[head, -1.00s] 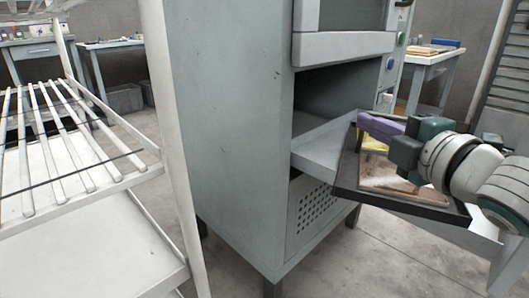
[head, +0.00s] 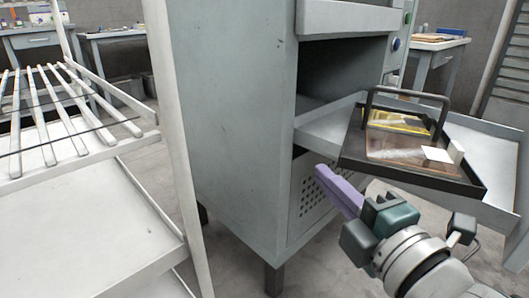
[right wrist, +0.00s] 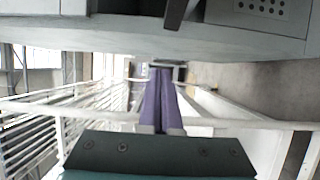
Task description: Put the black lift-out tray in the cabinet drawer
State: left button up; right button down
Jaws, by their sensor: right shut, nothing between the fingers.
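The black lift-out tray (head: 448,184), with an upright black handle (head: 408,93), is at the pulled-out cabinet drawer (head: 498,150). Its near edge overlaps the drawer's near side wall. I cannot tell whether it rests on the rim or the drawer floor. A yellow piece (head: 398,122), a brown panel, a white card (head: 437,154) and a small pale block lie in it. My right gripper (head: 322,172) is below and left of the tray, apart from it. Its purple fingers are shut and empty, also in the right wrist view (right wrist: 163,72). My left gripper is not in view.
The grey cabinet (head: 225,120) stands left of the drawer, with a perforated lower panel (head: 310,195). A white wire rack (head: 75,120) stands at the left. Workbenches are at the back. Bare drawer floor shows right of the tray.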

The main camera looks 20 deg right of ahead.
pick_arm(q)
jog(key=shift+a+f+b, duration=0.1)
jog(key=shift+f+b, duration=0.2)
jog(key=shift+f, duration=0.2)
pick_arm(e)
jog(key=shift+w+d, duration=0.3)
jog(key=shift+d, duration=0.35)
jog(key=shift+w+d, duration=0.35)
jog(key=shift+d, duration=0.3)
jog(key=shift+w+d, duration=0.3)
jog(key=shift+d, duration=0.35)
